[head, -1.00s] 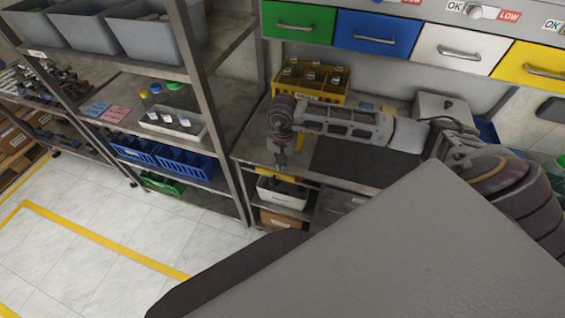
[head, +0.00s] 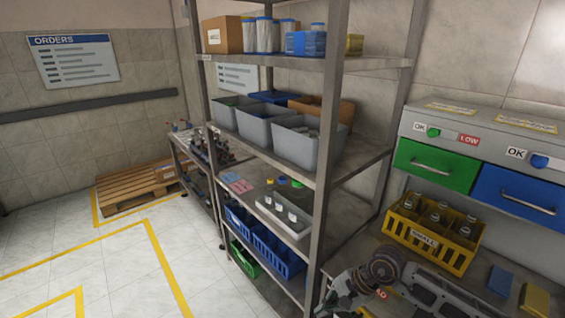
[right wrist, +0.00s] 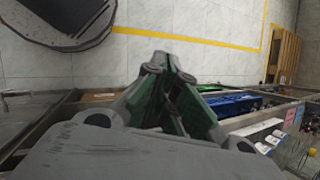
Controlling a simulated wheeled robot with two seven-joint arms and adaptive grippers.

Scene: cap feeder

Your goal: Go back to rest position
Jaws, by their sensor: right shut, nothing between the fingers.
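My right arm comes in at the bottom right of the head view, low in front of the work table. Its gripper (head: 342,296) is near the bottom edge, below and left of the yellow crate, and is partly cut off. In the right wrist view the two fingers (right wrist: 168,62) come together at their tips and hold nothing. Under them are the pale floor and the shelf's side. My left gripper is not in view.
The metal shelf (head: 328,150) stands just left of my right gripper, with grey bins (head: 295,143) and blue crates (head: 270,250). A yellow bottle crate (head: 430,238) stands on the table beneath the green drawer (head: 435,165). The tiled floor (head: 90,262) at left is clear.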

